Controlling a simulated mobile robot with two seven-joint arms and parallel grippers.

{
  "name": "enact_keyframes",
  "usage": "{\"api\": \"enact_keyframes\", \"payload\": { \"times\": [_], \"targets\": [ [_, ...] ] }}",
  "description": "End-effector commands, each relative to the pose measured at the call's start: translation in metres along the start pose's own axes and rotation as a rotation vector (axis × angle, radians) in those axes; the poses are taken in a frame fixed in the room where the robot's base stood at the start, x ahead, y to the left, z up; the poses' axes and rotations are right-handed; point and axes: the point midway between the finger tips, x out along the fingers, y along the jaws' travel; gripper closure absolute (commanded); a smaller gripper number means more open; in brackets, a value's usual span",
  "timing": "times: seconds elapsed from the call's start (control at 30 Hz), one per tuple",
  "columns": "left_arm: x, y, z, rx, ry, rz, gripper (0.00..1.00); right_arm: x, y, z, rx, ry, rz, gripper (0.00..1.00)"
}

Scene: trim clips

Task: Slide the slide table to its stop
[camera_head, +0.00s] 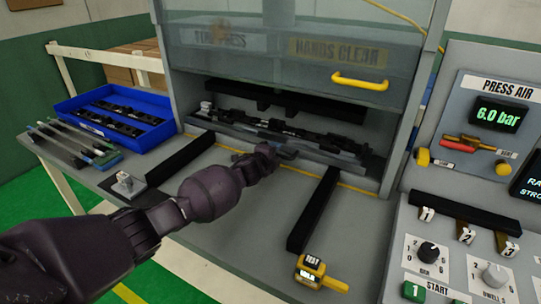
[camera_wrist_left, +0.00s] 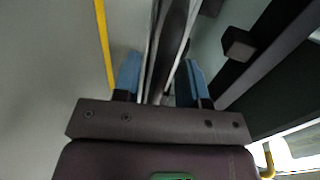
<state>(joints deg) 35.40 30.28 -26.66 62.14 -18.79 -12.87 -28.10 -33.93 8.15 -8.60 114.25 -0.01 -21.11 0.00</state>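The slide table (camera_head: 230,132) is a grey plate inside the press opening, at the back of the bench, with a long black trim part (camera_head: 300,135) lying along it. A small pale block (camera_head: 206,107) stands at its left end. My left gripper (camera_head: 289,152) is at the table's front edge, near its middle; contact cannot be told. In the left wrist view the two blue fingertips (camera_wrist_left: 161,75) stand apart, with dark and pale strips visible between them. My right gripper is not in view.
Two black rails, left (camera_head: 182,157) and right (camera_head: 314,210), run forward over the bench. A raised clear guard with a yellow handle (camera_head: 360,82) hangs above. A blue bin (camera_head: 115,115), a yellow tester (camera_head: 318,274) and a control panel (camera_head: 450,240) flank the bench.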

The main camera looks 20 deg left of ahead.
Motion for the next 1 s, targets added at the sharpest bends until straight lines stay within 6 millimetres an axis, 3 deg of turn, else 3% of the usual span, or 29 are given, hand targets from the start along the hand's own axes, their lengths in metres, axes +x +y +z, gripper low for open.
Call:
{"api": "enact_keyframes", "payload": {
  "times": [0.17, 0.7, 1.0],
  "targets": [
    [-0.013, -0.001, 0.001, 0.001, 0.001, -0.001, 0.61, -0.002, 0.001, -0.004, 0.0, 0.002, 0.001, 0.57],
    [-0.09, -0.001, 0.0, 0.0, 0.0, -0.001, 0.61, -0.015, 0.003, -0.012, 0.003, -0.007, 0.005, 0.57],
    [-0.107, -0.001, 0.0, 0.0, 0.0, -0.001, 0.61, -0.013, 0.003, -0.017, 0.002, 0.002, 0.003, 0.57]
  ]
}}
